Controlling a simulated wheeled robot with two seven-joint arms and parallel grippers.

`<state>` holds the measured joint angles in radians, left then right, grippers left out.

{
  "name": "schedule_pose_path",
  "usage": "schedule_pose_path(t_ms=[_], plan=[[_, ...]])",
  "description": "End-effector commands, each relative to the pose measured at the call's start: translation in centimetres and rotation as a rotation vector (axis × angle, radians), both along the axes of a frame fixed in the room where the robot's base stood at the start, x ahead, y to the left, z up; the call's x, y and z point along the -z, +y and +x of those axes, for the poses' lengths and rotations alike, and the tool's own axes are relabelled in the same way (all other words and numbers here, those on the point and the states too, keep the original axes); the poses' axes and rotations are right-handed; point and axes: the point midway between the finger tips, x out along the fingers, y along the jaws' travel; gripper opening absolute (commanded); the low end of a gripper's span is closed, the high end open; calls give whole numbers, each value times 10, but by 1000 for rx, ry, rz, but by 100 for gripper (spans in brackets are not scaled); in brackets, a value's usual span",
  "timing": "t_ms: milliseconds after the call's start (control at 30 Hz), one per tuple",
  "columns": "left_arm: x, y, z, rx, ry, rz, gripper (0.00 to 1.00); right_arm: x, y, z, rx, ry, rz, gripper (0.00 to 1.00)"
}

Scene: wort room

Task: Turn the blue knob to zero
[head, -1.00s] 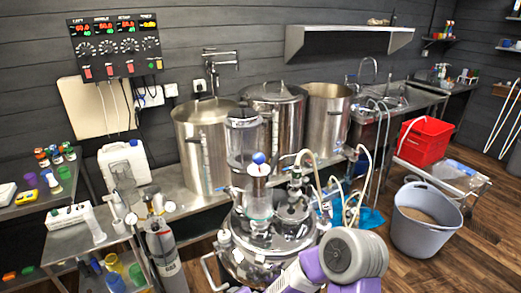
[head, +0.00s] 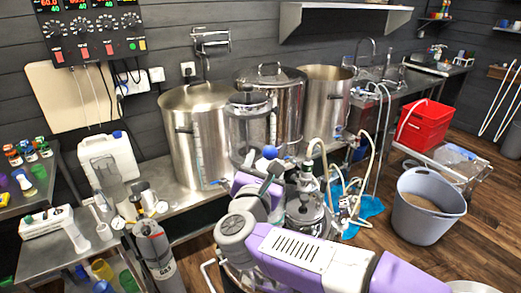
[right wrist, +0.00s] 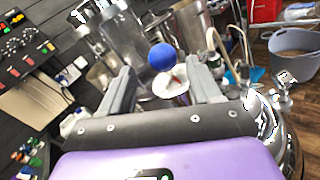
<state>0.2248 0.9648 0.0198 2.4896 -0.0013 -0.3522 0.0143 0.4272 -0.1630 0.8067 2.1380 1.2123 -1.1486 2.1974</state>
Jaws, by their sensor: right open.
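The blue knob (head: 270,152) is a round blue ball on top of the clear and metal fitting on the steel vessel, just beyond my right gripper (head: 268,170) in the head view. In the right wrist view the blue knob (right wrist: 162,57) shows between the two grey fingers of my open right gripper (right wrist: 161,70), near their tips. I cannot tell if a finger touches it. The forearm and hand hide most of the vessel and the fitting's lower part in the head view. My left gripper is not in view.
Tall steel pots (head: 196,125) stand on the bench behind. Hoses and a valve fitting (head: 306,180) rise close to the right of the hand. A gas cylinder (head: 156,255) stands at the left. A grey bucket (head: 428,205) is on the floor at the right.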

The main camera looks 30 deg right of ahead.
Motion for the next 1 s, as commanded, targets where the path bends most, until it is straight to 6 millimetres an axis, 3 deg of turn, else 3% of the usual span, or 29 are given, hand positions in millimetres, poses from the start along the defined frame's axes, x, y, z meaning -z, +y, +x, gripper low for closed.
schedule_pose_path(t_ms=[167,633,1000], plan=[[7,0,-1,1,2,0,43,1,-4,-1,15,-35,30,63],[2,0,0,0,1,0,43,1,-45,49,14,-32,29,63],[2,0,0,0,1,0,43,1,-48,54,12,-33,27,61]])
